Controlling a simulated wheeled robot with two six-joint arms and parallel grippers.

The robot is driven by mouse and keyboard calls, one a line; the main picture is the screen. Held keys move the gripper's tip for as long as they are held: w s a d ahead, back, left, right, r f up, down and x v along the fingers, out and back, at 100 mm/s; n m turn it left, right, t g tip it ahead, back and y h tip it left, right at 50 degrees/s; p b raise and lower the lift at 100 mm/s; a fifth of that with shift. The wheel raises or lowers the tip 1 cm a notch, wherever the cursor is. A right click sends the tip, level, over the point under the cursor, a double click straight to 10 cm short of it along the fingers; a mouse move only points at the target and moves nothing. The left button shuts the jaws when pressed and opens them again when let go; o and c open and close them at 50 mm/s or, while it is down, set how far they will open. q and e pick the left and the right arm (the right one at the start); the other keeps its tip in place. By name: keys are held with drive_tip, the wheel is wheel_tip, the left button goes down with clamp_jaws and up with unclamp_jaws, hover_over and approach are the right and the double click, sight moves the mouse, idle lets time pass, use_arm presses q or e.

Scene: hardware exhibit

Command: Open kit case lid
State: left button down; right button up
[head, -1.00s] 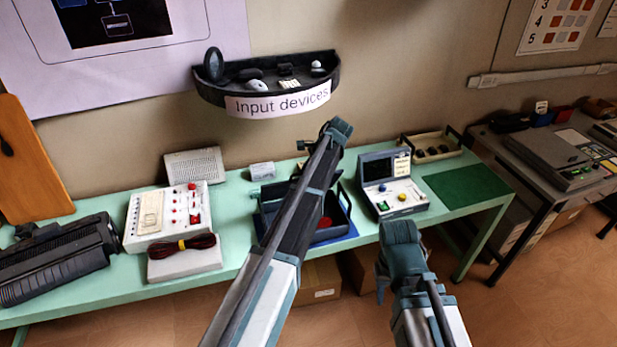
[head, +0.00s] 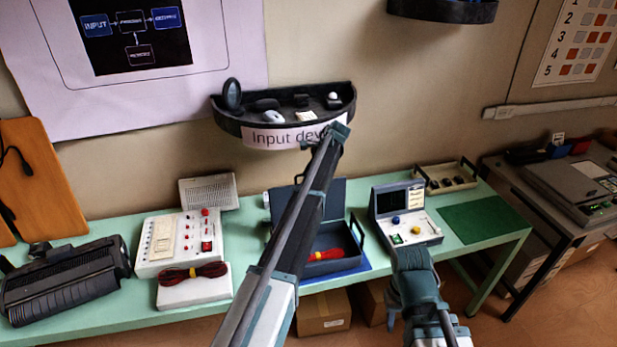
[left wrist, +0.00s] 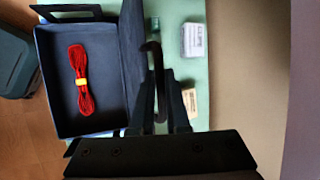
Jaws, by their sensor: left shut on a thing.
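The kit case (head: 341,240) stands on the green table with its lid (head: 334,198) raised, standing roughly upright at the back. A red cable bundle with a yellow tie (head: 325,254) lies inside. In the left wrist view the open case (left wrist: 62,118), cable (left wrist: 79,78) and lid edge (left wrist: 131,45) show from above. My left gripper (left wrist: 162,90) is shut on the lid's dark curved handle (left wrist: 154,62); in the head view my left arm hides it. My right gripper (head: 391,316) is low in front of the table, away from the case; its fingers are unclear.
A console with a small screen (head: 408,213) stands right of the case. A white control box (head: 178,243) and a printer-like machine (head: 65,283) stand to the left. The "Input devices" shelf (head: 228,121) juts from the wall above, close to my left arm in the picture.

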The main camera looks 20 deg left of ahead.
use_arm(q)
drive_tip(key=shift+w+a+f, duration=0.15)
idle(0.3)
drive_tip(key=c, duration=0.9)
unclamp_jaws()
drive_tip(key=shift+p+v, duration=0.85)
drive_tip(key=shift+p, duration=0.1)
drive_tip(key=p+v, duration=1)
drive_tip(key=v, duration=0.2)
